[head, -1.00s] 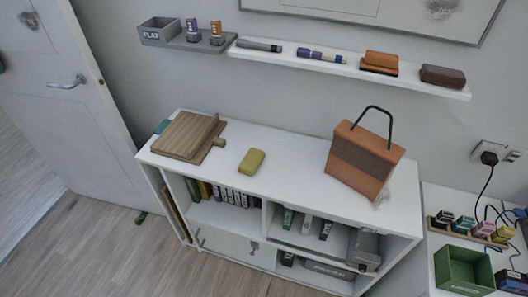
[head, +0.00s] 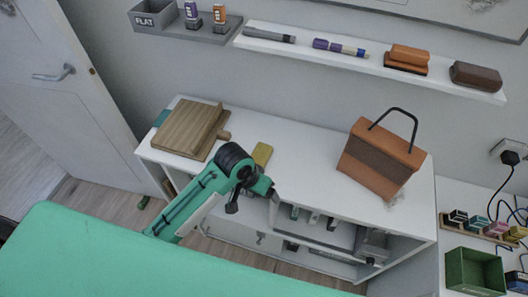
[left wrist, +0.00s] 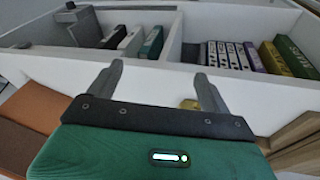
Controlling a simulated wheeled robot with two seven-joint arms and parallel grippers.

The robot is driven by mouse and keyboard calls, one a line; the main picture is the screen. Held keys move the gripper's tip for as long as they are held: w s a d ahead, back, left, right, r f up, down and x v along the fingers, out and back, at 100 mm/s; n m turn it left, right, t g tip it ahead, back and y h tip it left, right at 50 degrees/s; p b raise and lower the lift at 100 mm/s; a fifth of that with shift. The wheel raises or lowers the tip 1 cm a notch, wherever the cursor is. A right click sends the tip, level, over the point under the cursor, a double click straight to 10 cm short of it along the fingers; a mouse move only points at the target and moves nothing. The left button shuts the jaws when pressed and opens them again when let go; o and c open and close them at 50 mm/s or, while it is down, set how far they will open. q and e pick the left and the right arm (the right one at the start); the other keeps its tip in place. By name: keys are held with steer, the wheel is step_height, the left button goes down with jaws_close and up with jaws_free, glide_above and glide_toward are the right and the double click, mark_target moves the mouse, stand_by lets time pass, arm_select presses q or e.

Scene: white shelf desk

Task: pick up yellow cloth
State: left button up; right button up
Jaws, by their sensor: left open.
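The yellow cloth (head: 262,153) lies on the white desk top, between the wooden board and the orange bag. My left arm partly covers its near side in the head view. A small yellow piece, likely the cloth (left wrist: 188,104), shows in the left wrist view beside the right finger, mostly hidden by my gripper body. My left gripper (head: 270,192) is at the desk's front edge, nearer than the cloth and apart from it. In the left wrist view the gripper (left wrist: 158,82) has its fingers wide apart with nothing between them. My right gripper is out of view.
A wooden board (head: 186,130) lies left of the cloth. An orange bag (head: 378,158) with a black handle stands to the right. Shelf compartments (left wrist: 180,40) with binders are below the top. A wall shelf (head: 370,65) hangs behind. The top between cloth and bag is clear.

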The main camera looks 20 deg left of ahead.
arm_select(q)
steer(key=shift+g+y, duration=0.4)
steer(key=w+r, duration=0.1)
steer(key=w, duration=0.1)
steer(key=w+r, duration=0.3)
steer(key=w, duration=0.1)
steer(key=shift+w+d+r, duration=0.15)
steer(key=shift+w+r, duration=0.2)
steer(key=shift+r, duration=0.05)
steer(key=w+a+r+n+g+y, duration=0.1)
steer(key=w+a+r+y, duration=0.15)
steer(key=w+r, duration=0.45)
steer(key=p, duration=0.1)
glide_above(259, 154)
step_height(259, 154, down, 8)
steer(key=shift+w+d+r, duration=0.15)
steer(key=shift+r, duration=0.1)
steer(key=shift+f+p, duration=0.3)
steer(key=shift+f, duration=0.15)
steer(key=f, duration=0.2)
steer(key=f+p, duration=0.1)
steer(key=f, duration=0.1)
steer(key=shift+s+f, duration=0.2)
steer(key=shift+f, duration=0.2)
steer(key=c, duration=1)
steer(key=shift+c, duration=0.4)
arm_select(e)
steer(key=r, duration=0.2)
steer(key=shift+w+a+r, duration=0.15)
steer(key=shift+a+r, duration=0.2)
